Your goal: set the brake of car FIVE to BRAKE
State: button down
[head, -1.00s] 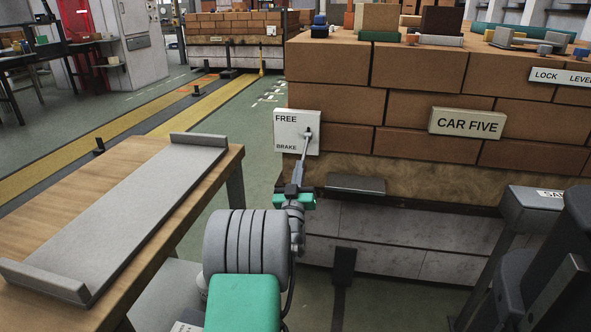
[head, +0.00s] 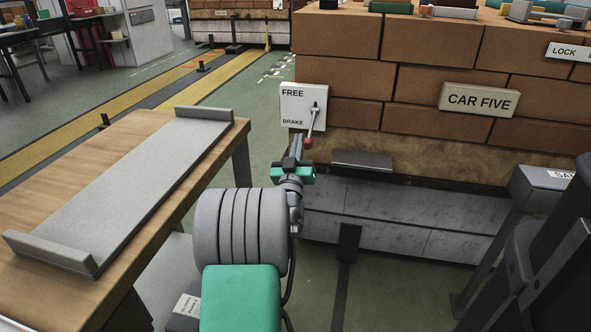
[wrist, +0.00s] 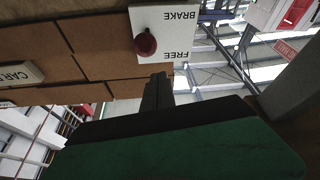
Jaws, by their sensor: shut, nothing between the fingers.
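The brake plate (head: 291,107) is white, marked FREE at the top and BRAKE at the bottom, on the left end of the brick-loaded car labelled CAR FIVE (head: 479,100). Its lever (head: 312,120) slants down from the pivot, and its red knob (head: 308,143) sits below the BRAKE wording in the head view. In the wrist view the plate (wrist: 172,20) is upside down, with the knob (wrist: 145,43) in front. My gripper (head: 298,146) is shut and empty, just left of and below the knob in the head view. Its dark fingers (wrist: 157,92) look apart from the knob in the wrist view.
A wooden table (head: 190,150) with a grey tray (head: 125,190) stands at the left. A grey box on a post (head: 540,188) stands at the right. Open floor lies behind the table.

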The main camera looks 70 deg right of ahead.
jog(key=s+a+f+b, duration=0.1)
jog(key=a+f+b, duration=0.3)
jog(key=f, duration=0.3)
jog(key=shift+s+a+b, duration=0.2)
jog(key=shift+a+b, duration=0.2)
jog(key=shift+a, duration=0.45)
jog(key=shift+r, duration=0.1)
